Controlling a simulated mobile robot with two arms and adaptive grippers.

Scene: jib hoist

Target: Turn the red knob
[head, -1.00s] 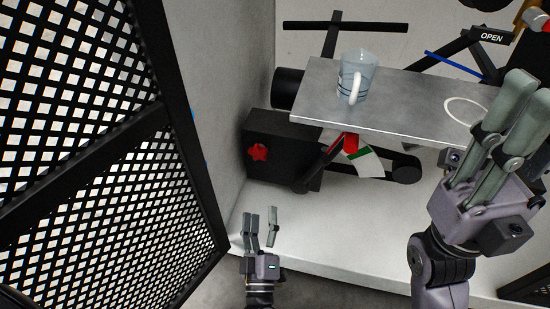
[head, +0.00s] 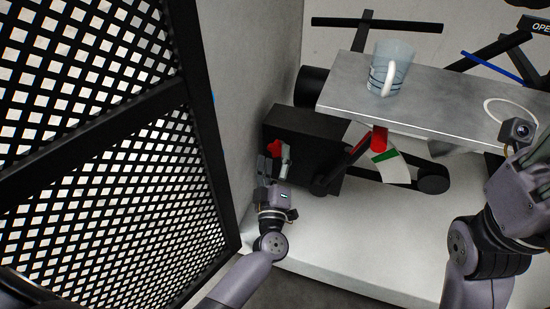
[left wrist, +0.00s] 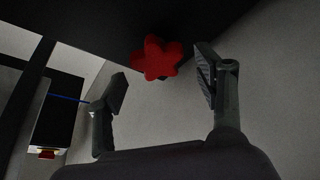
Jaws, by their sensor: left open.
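The red knob (head: 275,148) is on the front of a black box (head: 310,133) at the left of the bench. In the left wrist view the star-shaped red knob (left wrist: 161,58) lies ahead of and between the two fingertips. My left gripper (head: 283,158) is at the box's front and partly covers the knob. Its fingers stand open (left wrist: 163,85), one on each side of the knob, and no contact shows. My right arm (head: 500,215) is at the right edge; its gripper's fingers are out of the picture.
A black mesh panel (head: 100,150) stands at left.

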